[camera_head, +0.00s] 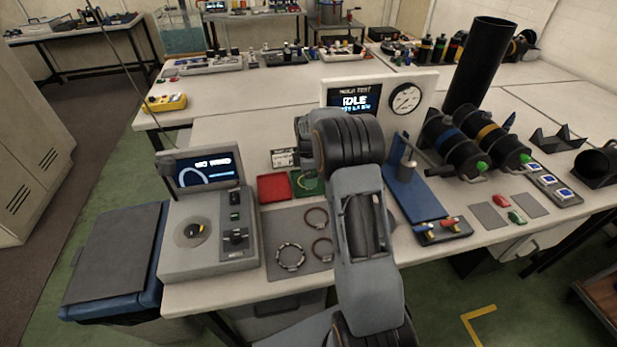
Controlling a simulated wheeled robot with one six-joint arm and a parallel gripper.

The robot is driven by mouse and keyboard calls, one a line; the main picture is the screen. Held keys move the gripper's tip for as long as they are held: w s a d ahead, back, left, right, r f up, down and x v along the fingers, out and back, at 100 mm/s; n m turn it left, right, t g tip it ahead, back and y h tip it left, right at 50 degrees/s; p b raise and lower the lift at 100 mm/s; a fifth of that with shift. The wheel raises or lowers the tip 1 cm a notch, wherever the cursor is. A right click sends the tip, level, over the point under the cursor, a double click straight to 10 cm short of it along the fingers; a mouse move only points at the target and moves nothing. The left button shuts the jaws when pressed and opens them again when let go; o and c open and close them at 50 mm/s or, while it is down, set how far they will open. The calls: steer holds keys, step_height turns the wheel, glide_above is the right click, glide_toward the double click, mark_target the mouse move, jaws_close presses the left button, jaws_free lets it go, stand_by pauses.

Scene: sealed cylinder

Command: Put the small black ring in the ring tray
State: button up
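Three rings lie on a grey mat (272,228): a reddish-brown ring (316,209), a second reddish-brown ring (314,247) partly beside my arm, and a dark grey, beaded-looking ring (290,266). I cannot pick out a small black ring with certainty. A red tray (273,188) and a small green tray (297,190) sit behind the mat; I cannot tell which is the ring tray. A pale round shape shows over the green tray. My arm bends over the bench, its far end near the green tray. My gripper's fingers cannot be made out there.
A grey console (208,240) with screen and knobs stands left of the mat. A gauge panel (405,98) stands behind my arm. A blue stand (415,190), black cylinders (450,145) and a tall black tube (480,65) crowd the right. The bench behind the console is mostly clear.

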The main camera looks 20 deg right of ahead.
steer(key=s+a+r+m, duration=0.1)
steer(key=s+a+r, duration=0.1)
steer(key=r, duration=0.5)
steer(key=s+a+r+m, duration=0.1)
steer(key=s+r+m, duration=0.1)
steer(key=r, duration=0.5)
steer(key=s+a+m+t, duration=0.1)
steer(key=s+a+m, duration=0.2)
steer(key=s, duration=0.4)
steer(key=s+a+m+t, duration=0.1)
steer(key=s+a+m, duration=0.1)
steer(key=s+m, duration=0.3)
steer(key=s+a+m+t, duration=0.1)
steer(key=s+a+m, duration=0.2)
steer(key=s, duration=0.7)
steer(key=shift+s+a+f+m, duration=0.2)
steer(key=shift+s+a+m, duration=0.1)
steer(key=shift+m, duration=0.6)
step_height(320, 180, up, 4)
steer(key=p, duration=0.3)
steer(key=shift+t, duration=0.3)
